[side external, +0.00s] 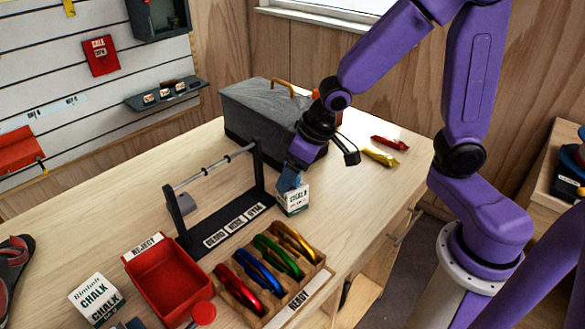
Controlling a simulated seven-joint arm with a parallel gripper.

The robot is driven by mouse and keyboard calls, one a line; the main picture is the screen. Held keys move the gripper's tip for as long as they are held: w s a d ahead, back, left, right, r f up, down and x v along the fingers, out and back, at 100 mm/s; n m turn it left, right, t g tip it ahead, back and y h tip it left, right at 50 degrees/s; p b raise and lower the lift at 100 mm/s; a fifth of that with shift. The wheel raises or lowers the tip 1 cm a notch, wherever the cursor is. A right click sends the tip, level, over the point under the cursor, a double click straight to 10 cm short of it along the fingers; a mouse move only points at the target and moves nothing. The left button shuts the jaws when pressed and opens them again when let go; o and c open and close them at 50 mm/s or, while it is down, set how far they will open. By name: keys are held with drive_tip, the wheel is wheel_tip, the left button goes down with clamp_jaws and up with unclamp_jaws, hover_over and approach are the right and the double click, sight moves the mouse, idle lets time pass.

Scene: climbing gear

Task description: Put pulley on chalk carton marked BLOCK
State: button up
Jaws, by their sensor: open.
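A white chalk carton (294,202) with dark and green print stands on the bench right of the black rack; I cannot read BLOCK on it. A small blue piece (289,181), apparently the pulley, is at the carton's top, directly below my gripper (292,172). My gripper is open and points down there. The fingers and the blue piece overlap, so I cannot tell whether they touch or whether the piece rests fully on the carton. Another white chalk carton (97,300) stands at the front left, its small lettering unclear.
A black rack (220,226) with a metal bar stands left of the carton. A wooden tray (318,270) holds red, blue, green and yellow carabiners in front. A red REJECT bin (172,290) is front left. A grey-black case (262,115) stands behind; red and yellow pieces (380,157) lie right.

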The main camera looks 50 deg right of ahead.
drive_tip(key=shift+r, duration=0.1)
drive_tip(key=shift+s+r, duration=0.1)
drive_tip(key=shift+r, duration=0.45)
drive_tip(key=v, duration=1.1)
drive_tip(key=s+d+f+n+g, duration=0.1)
drive_tip(key=s+f+n+g, duration=0.1)
drive_tip(key=s, duration=0.6)
drive_tip(key=s+d+f+n+g+h, duration=0.1)
drive_tip(key=s+d+f+n+g, duration=0.1)
drive_tip(key=s+f+n, duration=0.3)
drive_tip(key=s+n, duration=0.1)
drive_tip(key=s, duration=0.3)
drive_tip(key=shift+s+d+f, duration=0.2)
drive_tip(key=shift+s+d, duration=0.05)
drive_tip(key=shift+s, duration=0.05)
